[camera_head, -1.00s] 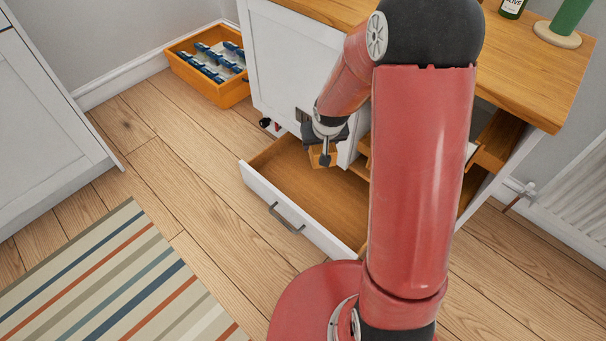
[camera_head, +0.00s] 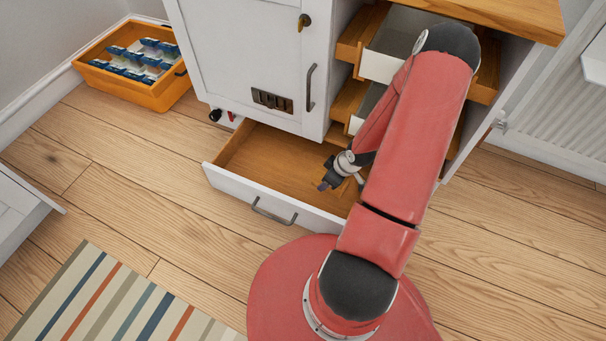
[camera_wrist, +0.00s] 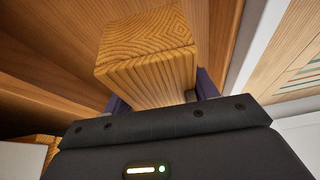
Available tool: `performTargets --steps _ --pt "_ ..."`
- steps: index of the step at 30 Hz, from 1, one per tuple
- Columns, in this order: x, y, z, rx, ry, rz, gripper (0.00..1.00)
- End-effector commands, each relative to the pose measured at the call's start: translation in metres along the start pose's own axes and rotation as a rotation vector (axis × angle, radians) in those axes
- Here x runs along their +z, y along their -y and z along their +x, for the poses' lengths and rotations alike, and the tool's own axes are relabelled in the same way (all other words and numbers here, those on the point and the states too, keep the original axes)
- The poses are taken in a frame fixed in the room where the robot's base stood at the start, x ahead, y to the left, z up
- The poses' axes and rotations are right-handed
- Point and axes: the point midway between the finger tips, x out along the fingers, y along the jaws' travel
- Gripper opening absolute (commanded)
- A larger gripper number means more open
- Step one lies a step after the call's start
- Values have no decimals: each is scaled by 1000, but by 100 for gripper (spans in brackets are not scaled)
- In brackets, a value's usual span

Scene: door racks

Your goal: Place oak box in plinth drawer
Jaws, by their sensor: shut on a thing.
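The oak box (camera_wrist: 146,60) is a light wooden block with strong grain, held between the dark fingers of my gripper (camera_wrist: 160,95). In the head view my gripper (camera_head: 331,180) is low over the right part of the open plinth drawer (camera_head: 270,158). The drawer has a wooden interior and a white front with a grey handle. In the wrist view the white drawer front (camera_wrist: 255,45) runs along the right of the box. I cannot tell whether the box touches the drawer bottom. In the head view the box is mostly hidden by my gripper and arm.
The white cabinet (camera_head: 245,50) stands above the drawer, with other shallow drawers (camera_head: 385,65) pulled out above on the right. An orange crate (camera_head: 155,95) with blue-and-white items stands at the back left. A striped rug (camera_head: 115,305) lies at the front left.

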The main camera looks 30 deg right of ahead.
Motion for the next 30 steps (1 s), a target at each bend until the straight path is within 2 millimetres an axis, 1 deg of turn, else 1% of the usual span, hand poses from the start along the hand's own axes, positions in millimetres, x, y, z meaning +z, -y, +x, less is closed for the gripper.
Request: performTargets --steps 1,3,6,9,11,14,20,27,30 --pt "19 3 17 -13 0 -19 25" --pt "34 7 28 -26 0 -56 25" --pt "49 11 38 -38 0 -91 25" --pt "53 13 43 -43 0 -110 25" --pt "50 11 45 -43 0 -116 25" --pt "34 7 52 -43 -2 -118 25" --pt "-10 -6 70 -43 -2 -118 25" --pt "-66 -22 94 -42 -2 -116 25" --pt "-85 -27 101 -43 -1 -112 25"
